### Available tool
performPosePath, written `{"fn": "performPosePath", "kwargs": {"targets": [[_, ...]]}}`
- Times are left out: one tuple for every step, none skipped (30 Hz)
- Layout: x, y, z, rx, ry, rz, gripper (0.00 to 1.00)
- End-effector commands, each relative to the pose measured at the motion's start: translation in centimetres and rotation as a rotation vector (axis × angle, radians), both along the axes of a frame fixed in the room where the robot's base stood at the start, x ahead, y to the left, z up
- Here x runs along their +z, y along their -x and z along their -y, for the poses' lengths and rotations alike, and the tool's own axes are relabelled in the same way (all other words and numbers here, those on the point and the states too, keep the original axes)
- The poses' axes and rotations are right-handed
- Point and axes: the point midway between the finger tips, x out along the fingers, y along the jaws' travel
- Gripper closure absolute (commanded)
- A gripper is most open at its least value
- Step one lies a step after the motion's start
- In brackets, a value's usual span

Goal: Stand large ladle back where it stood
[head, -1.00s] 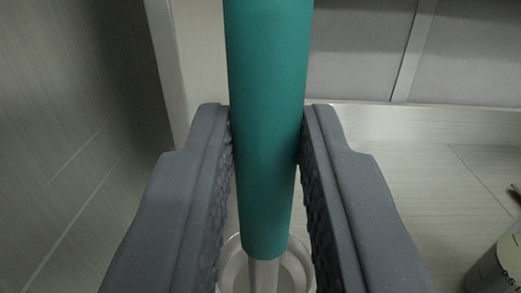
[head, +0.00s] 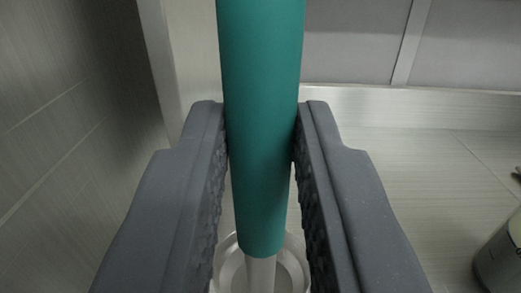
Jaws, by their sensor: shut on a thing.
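The large ladle shows as a thick green handle (head: 262,120) with a pale metal shaft (head: 260,274) below it. The handle stands nearly upright in the middle of the head view, and its top runs out of the picture. My gripper (head: 262,125) is shut on the green handle, one dark grey jaw on each side. Below the jaws, a round pale, shiny rim (head: 228,264) shows around the shaft. I cannot tell whether it is the ladle's bowl or a holder under it. The lower end is partly hidden by the jaws.
A brushed metal wall (head: 70,110) rises close on the left. Grey panels (head: 465,45) stand at the back. A container with a label (head: 500,255) stands at the lower right edge. The light surface (head: 410,175) between the gripper and that container is clear.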

Motion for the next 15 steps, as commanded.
{"fn": "performPosePath", "kwargs": {"targets": [[-0.10, 0.00, -0.02, 0.000, 0.000, 0.001, 1.00], [-0.16, 0.00, -0.02, 0.000, 0.000, 0.001, 1.00], [-0.22, 0.00, -0.02, 0.000, 0.000, 0.001, 1.00], [-0.28, 0.00, -0.02, 0.000, 0.000, 0.001, 1.00], [-0.33, 0.00, -0.03, 0.000, 0.000, 0.001, 1.00], [-0.40, 0.00, -0.03, 0.001, 0.000, 0.000, 1.00], [-0.44, 0.01, -0.03, 0.001, 0.000, 0.001, 1.00], [-0.50, 0.00, -0.04, 0.001, 0.000, 0.001, 1.00], [-0.56, 0.01, -0.04, 0.001, 0.000, 0.000, 1.00], [-0.62, 0.01, -0.04, 0.001, 0.000, 0.000, 1.00], [-0.66, 0.00, -0.05, 0.001, 0.000, 0.000, 1.00], [-0.74, 0.01, -0.05, 0.001, 0.000, 0.000, 1.00], [-0.80, 0.01, -0.06, 0.001, 0.000, 0.000, 1.00], [-0.84, 0.01, -0.06, 0.001, 0.000, 0.000, 1.00], [-0.87, 0.01, -0.06, 0.001, 0.000, 0.000, 0.78]]}}
